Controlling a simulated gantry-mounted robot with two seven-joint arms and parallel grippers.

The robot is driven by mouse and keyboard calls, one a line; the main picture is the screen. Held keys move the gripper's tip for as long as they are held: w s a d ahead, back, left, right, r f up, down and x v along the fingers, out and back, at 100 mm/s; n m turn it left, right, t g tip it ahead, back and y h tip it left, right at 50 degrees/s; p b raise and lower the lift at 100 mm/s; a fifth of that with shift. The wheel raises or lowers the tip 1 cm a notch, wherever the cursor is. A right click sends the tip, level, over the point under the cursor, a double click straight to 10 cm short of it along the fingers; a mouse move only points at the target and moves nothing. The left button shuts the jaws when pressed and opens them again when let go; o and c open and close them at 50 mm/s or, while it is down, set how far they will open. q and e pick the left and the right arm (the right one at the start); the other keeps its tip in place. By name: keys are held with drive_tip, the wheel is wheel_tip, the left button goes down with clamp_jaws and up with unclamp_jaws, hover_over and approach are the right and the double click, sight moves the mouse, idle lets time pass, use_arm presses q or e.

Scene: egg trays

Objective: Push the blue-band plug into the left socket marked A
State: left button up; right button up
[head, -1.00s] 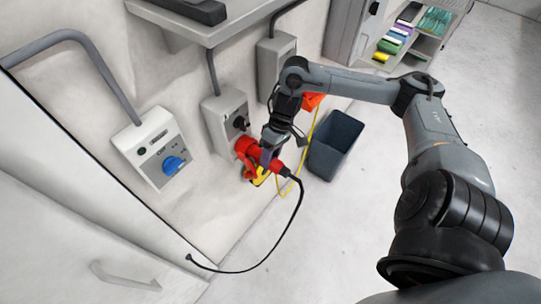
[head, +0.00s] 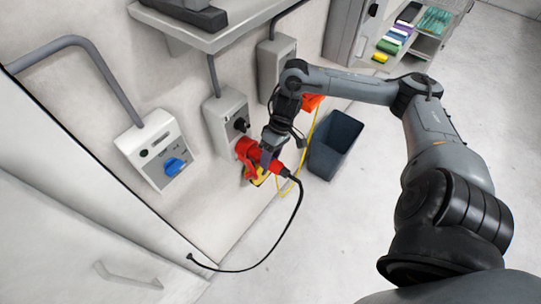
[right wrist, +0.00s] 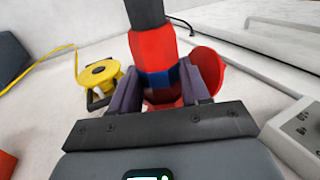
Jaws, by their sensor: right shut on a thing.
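The blue-band plug is red with a black cable end; it shows in the head view (head: 274,166) and large in the right wrist view (right wrist: 153,50), where its blue band (right wrist: 158,80) sits between my fingers. My right gripper (head: 268,150) is shut on the plug, and its two fingers (right wrist: 162,88) flank the band. The red socket (head: 246,150) is on the lower part of a grey wall box, right at the plug's front. A red round part (right wrist: 208,70) shows behind the fingers. The plug's front end is hidden, so I cannot tell how deep it sits. No letter A is readable. My left gripper is out of view.
Another grey box (head: 276,68) is farther along, near an orange-red part (head: 312,102). A dark bin (head: 335,145) stands behind the gripper. A yellow reel (right wrist: 98,74) lies nearby. The black cable (head: 270,250) loops below.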

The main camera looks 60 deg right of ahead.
drive_tip(key=shift+w+d, duration=0.1)
drive_tip(key=shift+w, duration=0.4)
idle(0.3)
drive_tip(key=shift+w, duration=0.3)
idle(0.6)
idle(0.5)
drive_tip(key=shift+p, duration=0.55)
drive_tip(key=shift+w+d+p, duration=0.15)
drive_tip(key=shift+w+p, duration=0.15)
drive_tip(key=shift+w, duration=0.15)
idle(0.5)
drive_tip(key=shift+w+d+p, duration=0.1)
drive_tip(key=shift+w+p, duration=0.2)
drive_tip(key=shift+w, duration=0.15)
